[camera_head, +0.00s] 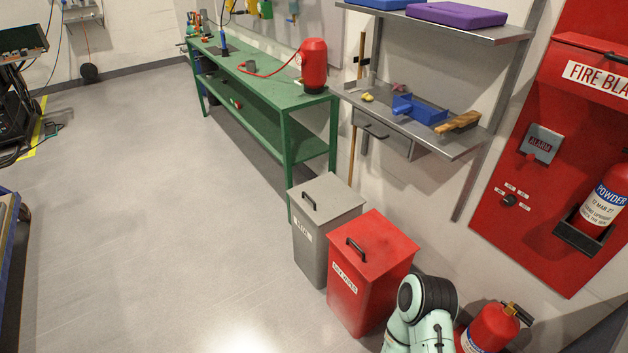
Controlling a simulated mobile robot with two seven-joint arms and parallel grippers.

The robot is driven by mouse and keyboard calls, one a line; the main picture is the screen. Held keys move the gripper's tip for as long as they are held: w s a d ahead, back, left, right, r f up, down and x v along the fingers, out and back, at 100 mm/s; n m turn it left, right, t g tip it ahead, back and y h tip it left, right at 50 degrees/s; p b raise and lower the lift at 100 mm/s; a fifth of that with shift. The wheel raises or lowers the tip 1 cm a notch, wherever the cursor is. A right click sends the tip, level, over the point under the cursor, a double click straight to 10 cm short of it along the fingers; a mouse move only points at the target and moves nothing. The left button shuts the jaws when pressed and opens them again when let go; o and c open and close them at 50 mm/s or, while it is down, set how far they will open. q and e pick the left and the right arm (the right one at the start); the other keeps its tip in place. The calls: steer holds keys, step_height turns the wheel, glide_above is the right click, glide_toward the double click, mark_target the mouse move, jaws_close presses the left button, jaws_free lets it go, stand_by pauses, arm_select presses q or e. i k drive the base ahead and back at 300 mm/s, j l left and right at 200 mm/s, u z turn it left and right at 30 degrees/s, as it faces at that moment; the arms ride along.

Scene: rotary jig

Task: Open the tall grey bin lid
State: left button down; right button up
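The tall grey bin (310,251) stands on the floor between the green bench and the red bin. Its flat grey lid (332,196) is shut and carries a black bar handle (309,201) near its left edge. A white label is on its front. A mint and black arm link of mine shows at the bottom, right of the middle. Neither gripper is in view, and nothing of mine touches the grey bin.
A red bin (357,292) with a shut lid stands close at the right of the grey bin. A fire extinguisher (489,330) stands on the floor farther right. A green bench (262,87) and a metal shelf (464,141) line the wall.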

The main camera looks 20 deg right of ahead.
mark_target(324, 198)
steer(key=i+z, duration=0.15)
steer(key=z, duration=0.25)
steer(key=i+j+z, duration=0.1)
steer(key=z, duration=0.3)
steer(key=i+j+z, duration=0.15)
steer(key=z, duration=0.25)
steer(key=i+j+z, duration=0.35)
steer(key=j, duration=0.3)
steer(key=i+j+z, duration=0.15)
steer(key=j, duration=0.2)
steer(key=i+j, duration=0.15)
steer(key=j, duration=0.2)
steer(key=i+j+z, duration=0.1)
steer(key=j, duration=0.25)
steer(key=i+j, duration=0.2)
steer(key=j, duration=0.15)
steer(key=i+z, duration=0.05)
